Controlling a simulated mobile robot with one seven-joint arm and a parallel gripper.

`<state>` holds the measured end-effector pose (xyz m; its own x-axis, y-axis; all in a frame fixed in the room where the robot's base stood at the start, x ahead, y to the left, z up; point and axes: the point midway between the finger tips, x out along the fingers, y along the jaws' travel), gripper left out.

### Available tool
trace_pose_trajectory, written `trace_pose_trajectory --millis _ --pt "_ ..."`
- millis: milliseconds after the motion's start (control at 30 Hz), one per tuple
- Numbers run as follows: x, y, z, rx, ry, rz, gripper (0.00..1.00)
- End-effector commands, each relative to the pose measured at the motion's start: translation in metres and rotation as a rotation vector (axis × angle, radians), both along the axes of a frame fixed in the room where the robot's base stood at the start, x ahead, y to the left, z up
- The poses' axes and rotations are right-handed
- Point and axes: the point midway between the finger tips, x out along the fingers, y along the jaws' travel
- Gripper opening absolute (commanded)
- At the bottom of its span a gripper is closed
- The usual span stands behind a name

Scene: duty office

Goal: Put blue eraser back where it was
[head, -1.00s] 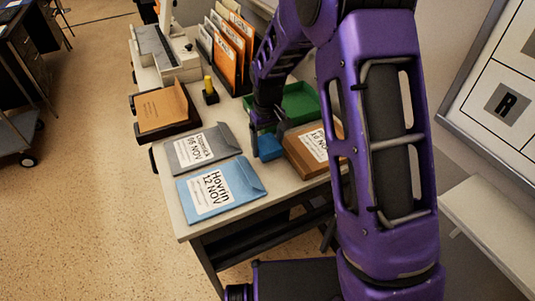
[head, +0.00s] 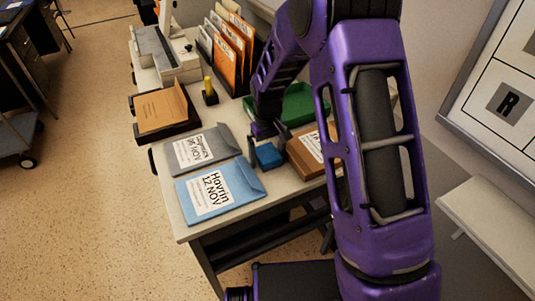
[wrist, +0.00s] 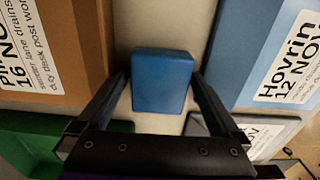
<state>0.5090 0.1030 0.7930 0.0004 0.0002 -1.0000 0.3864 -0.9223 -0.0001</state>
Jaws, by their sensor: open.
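The blue eraser (head: 268,156) is a small block on the desk, between the grey and light blue envelopes and the brown box. In the wrist view the eraser (wrist: 161,80) lies in the middle, with a finger on each side and gaps beside it. My gripper (head: 267,133) is open and empty, just behind and above the eraser in the head view. The eraser looks flat on the desk top, and nothing holds it.
A light blue envelope (head: 221,192) and a grey envelope (head: 200,149) lie to the left. A brown box (head: 304,159) is close on the right, a green tray (head: 299,104) behind. A yellow-topped stand (head: 209,92) and an orange folder rack (head: 229,50) stand further back.

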Motion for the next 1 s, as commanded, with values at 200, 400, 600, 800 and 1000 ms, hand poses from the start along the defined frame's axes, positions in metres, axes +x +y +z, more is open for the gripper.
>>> trace_pose_trajectory --millis 200,400,600,800,1000 --pt "0.001 0.000 0.029 0.001 -0.004 0.000 1.00" --pt "0.001 0.000 0.074 0.001 -0.005 0.000 1.00" --pt "0.001 0.000 0.108 0.000 -0.003 0.000 1.00" --pt "0.000 0.000 0.122 0.000 -0.001 0.000 1.00" --pt "0.000 0.000 0.123 0.000 0.000 0.000 1.00"
